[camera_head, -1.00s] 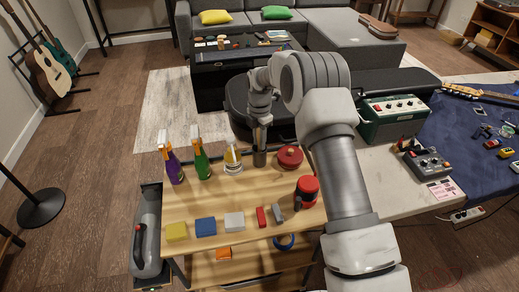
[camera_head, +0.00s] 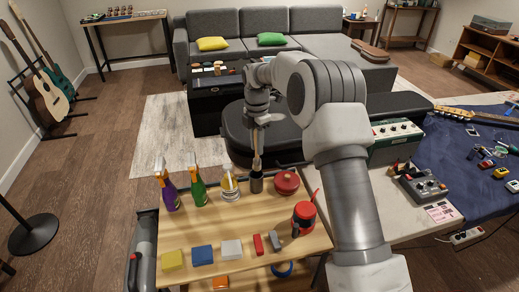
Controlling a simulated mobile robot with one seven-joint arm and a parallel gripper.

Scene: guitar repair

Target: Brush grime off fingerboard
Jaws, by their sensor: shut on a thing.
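My gripper (camera_head: 259,123) is above the wooden cart top, shut on a slim tan brush (camera_head: 257,148) that hangs down from it. The brush's lower end is at the mouth of a dark cup (camera_head: 256,184); I cannot tell whether its tip is still inside. A guitar neck with its fingerboard (camera_head: 453,112) lies far right on the blue mat, partly cut off by the picture edge. Grime on it is too small to make out.
The cart top (camera_head: 185,236) holds spray bottles (camera_head: 195,187), a clear bottle (camera_head: 230,187), a red round tin (camera_head: 287,182), a red can (camera_head: 304,216) and coloured blocks (camera_head: 202,255). A green amplifier (camera_head: 396,140) and a grey pedal (camera_head: 423,186) stand on the right bench.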

